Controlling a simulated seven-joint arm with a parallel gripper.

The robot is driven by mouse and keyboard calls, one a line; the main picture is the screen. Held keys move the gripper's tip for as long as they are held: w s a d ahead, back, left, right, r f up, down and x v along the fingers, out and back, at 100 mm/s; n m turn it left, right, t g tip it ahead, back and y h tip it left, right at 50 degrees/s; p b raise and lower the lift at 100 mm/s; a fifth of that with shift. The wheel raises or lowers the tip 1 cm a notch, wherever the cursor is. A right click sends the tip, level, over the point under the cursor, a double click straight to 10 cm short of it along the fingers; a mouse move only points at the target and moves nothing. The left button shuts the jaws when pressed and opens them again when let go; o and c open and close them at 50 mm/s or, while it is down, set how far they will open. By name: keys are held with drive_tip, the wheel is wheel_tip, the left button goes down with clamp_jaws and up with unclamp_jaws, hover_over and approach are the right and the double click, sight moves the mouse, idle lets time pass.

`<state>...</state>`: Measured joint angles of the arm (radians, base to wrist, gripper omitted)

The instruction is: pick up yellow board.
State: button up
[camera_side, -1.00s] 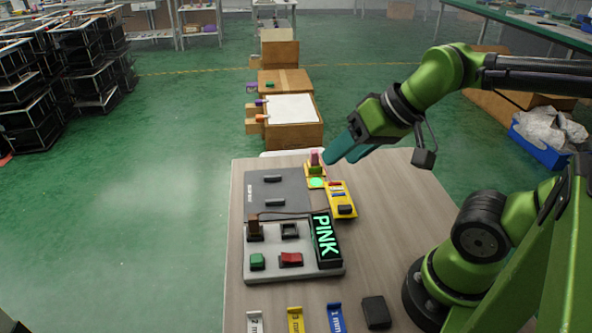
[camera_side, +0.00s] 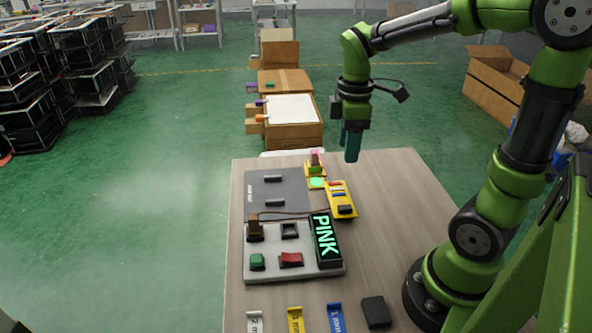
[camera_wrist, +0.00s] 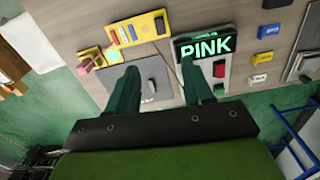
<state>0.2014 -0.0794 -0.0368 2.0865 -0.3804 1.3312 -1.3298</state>
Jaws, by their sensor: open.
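The yellow board (camera_side: 341,199) lies on the wooden table, right of the grey plate, with small red, blue and black parts on it. It also shows in the wrist view (camera_wrist: 139,28), near the top, beyond my fingertips. My gripper (camera_side: 350,148) is open and empty, pointing down above the table's far edge, behind the yellow board and well above the table. In the wrist view its two teal fingers (camera_wrist: 163,78) are apart, with the grey plate between them. A smaller yellow base (camera_side: 316,171) with a pink-topped part and a green glowing disc stands just left of the board's far end.
The grey plate (camera_side: 264,206) with two black handles lies left of the board. A switch box (camera_side: 293,272) with a lit PINK display (camera_side: 325,240) stands nearer the front. Coloured tags and a black block (camera_side: 376,312) lie at the front.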

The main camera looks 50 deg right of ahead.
approach(342, 207)
drive_tip(key=shift+n, duration=0.4)
wheel_tip(342, 207, down, 9)
drive_tip(key=shift+r, duration=0.15)
clamp_jaws()
